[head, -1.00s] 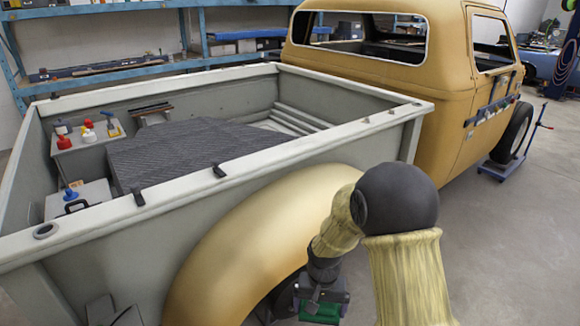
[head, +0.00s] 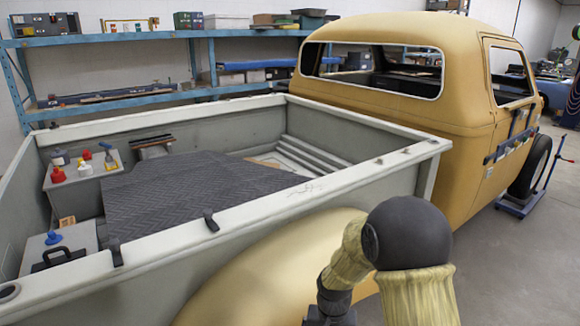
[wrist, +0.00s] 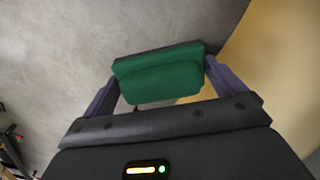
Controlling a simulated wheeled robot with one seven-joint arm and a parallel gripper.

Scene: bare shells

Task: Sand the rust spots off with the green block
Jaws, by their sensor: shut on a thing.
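My gripper (wrist: 158,84) is shut on the green block (wrist: 160,78), which sits between its two fingers in the wrist view. Grey floor and a strip of yellow bodywork show beyond the block there. In the head view my arm reaches down beside the yellow rear fender (head: 265,270), and the block is out of the frame. The truck is a yellow cab (head: 400,65) with a grey bed (head: 290,195). I make out no clear rust spots; a small patch of faint marks (head: 306,187) shows on the bed's near side rail.
The bed holds a dark ribbed mat (head: 190,190), a tray (head: 90,172) with small bottles, and a grey case (head: 60,250). Black clips (head: 210,221) stand on the near rail. Blue shelves (head: 200,36) line the back.

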